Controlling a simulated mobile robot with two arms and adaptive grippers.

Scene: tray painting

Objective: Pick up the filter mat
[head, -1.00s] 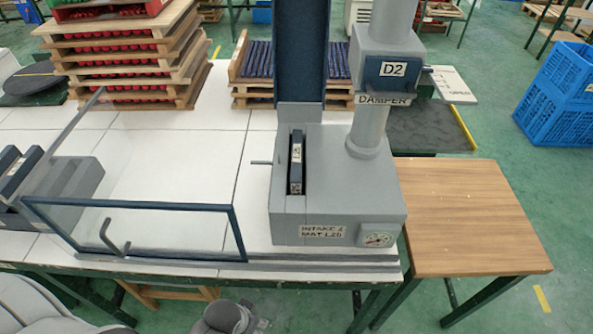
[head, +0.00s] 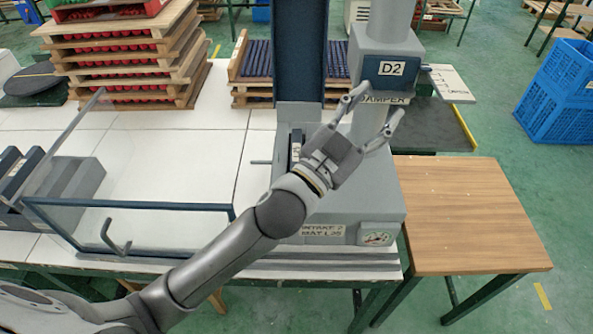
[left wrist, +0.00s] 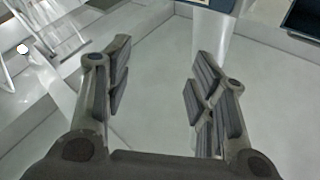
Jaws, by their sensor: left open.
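A dark upright slab with a pale label (head: 297,144), which looks like a filter mat, sits in a slot of the grey intake housing (head: 385,212). The housing's front label reads as intake 2 and a mat code. My arm hides the slab's lower part. My left gripper (head: 373,108) is open and empty. In the head view it overlaps the housing and the column to the right of the slab. In the left wrist view the gripper (left wrist: 158,85) has its fingers spread with nothing between them. My right gripper does not show.
A grey column with the D2 damper box (head: 391,69) rises from the housing. A framed glass panel (head: 140,232) stands to the left. A grey rack (head: 72,188) with dark slabs is at far left. The wooden side table (head: 470,215) is clear. Stacked trays (head: 125,60) stand behind.

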